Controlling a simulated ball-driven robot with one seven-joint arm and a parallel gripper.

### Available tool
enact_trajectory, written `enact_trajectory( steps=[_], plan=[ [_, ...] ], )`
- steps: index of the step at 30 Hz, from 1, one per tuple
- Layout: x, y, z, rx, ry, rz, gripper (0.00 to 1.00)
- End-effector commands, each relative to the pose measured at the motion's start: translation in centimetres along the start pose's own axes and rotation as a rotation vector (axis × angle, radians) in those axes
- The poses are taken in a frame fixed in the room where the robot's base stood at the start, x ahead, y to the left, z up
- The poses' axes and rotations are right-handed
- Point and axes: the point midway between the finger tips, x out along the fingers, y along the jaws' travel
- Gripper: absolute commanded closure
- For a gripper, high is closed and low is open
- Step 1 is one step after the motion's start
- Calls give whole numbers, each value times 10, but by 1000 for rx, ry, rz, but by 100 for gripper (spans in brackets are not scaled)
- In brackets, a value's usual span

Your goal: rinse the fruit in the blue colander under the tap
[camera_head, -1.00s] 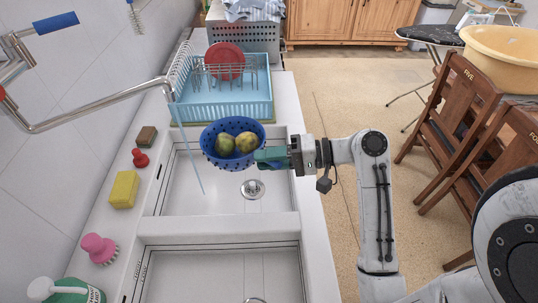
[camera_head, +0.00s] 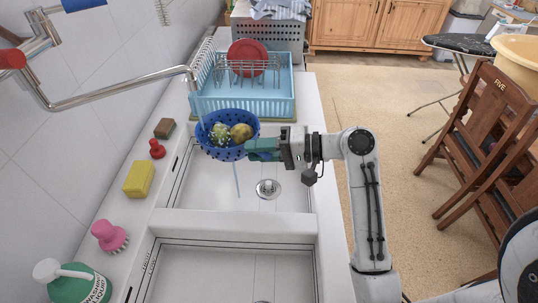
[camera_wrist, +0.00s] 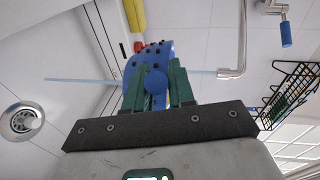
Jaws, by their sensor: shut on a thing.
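The blue colander (camera_head: 233,150) hangs over the far sink basin (camera_head: 210,190), with two greenish-yellow fruits (camera_head: 241,131) in it. My gripper (camera_head: 252,150) is shut on the colander's right side, and its green fingers also show in the wrist view (camera_wrist: 158,92). The tap (camera_head: 130,93) reaches from the left wall, its spout end above the colander's left side. A thin water stream comes down into the colander at the left fruit, which looks pale and speckled. Water (camera_head: 238,182) also shows below the colander. In the wrist view the colander (camera_wrist: 155,55) hides its fruit.
A light-blue dish rack (camera_head: 245,105) with a red plate (camera_head: 248,57) stands just behind the colander. A brown sponge (camera_head: 165,128), red stopper (camera_head: 157,149), yellow sponge (camera_head: 139,179), pink brush (camera_head: 108,236) and green bottle (camera_head: 80,285) line the left ledge. The near basin (camera_head: 235,270) is empty.

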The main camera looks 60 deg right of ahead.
Motion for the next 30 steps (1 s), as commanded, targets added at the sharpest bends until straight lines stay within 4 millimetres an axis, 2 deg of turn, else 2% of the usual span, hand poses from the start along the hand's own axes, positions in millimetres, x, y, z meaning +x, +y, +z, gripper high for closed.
enact_trajectory(
  steps=[18, 30],
  plan=[
    [52, 1, -16, -1, -1, -2, 100],
    [69, 2, -21, -2, 0, -2, 100]
  ],
)
